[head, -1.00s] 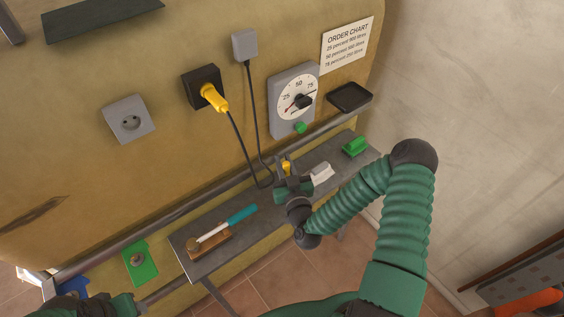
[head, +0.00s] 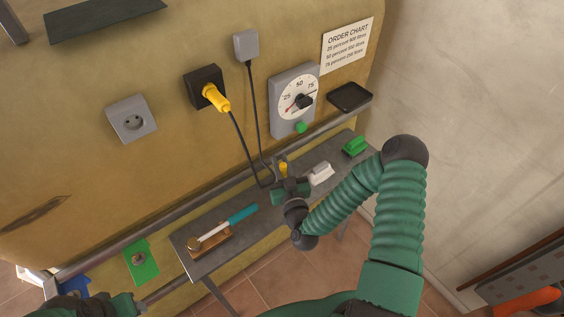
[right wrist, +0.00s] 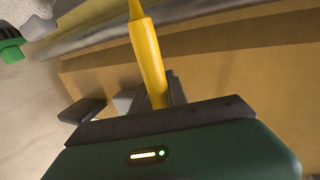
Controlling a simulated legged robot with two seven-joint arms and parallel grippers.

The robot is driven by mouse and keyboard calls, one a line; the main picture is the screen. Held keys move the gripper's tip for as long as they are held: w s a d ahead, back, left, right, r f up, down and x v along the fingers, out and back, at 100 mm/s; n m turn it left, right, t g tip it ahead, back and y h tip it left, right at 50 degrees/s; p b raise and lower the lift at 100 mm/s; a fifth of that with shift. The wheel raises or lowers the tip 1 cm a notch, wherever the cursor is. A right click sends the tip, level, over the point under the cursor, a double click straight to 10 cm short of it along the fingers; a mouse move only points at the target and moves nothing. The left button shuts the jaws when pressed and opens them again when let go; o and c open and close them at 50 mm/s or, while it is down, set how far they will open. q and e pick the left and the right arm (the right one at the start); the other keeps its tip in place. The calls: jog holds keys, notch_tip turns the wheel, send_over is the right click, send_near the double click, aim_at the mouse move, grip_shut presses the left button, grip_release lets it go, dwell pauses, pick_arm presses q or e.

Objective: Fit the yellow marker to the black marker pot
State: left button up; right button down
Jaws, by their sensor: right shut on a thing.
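The yellow marker (right wrist: 148,60) is held in my right gripper (right wrist: 160,90) in the right wrist view, pointing up and away from the palm. In the head view the marker (head: 283,168) shows as a small yellow bit just above my right gripper (head: 288,184), which is over the grey shelf and shut on it. A black open holder (head: 349,97) is fixed to the tank at the right of the dial. I cannot tell for sure that it is the marker pot. The marker is apart from it. Part of my left arm shows at the bottom left; its fingers cannot be made out.
The grey shelf (head: 262,192) carries a brush-like tool with a teal handle (head: 243,213), a white block (head: 320,173) and a green block (head: 355,146). Black cords hang from a yellow plug (head: 216,98) and a grey plug (head: 246,45), close to my right gripper.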

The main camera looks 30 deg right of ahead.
jog(key=shift+f, duration=0.15)
jog(key=shift+f+b, duration=2)
jog(key=shift+f, duration=0.45)
jog(key=c, duration=1.2)
grip_release()
jog(key=shift+c, duration=0.2)
jog(key=v, duration=0.7)
jog(key=shift+s+f+b, duration=0.15)
jog(key=shift+s+b, duration=0.2)
jog(key=p+v, duration=0.1)
jog(key=v, duration=0.2)
jog(key=shift+p, duration=0.4)
jog(key=shift+s+a+p, duration=0.2)
jog(key=shift+s+p, duration=0.1)
jog(key=shift+s, duration=0.3)
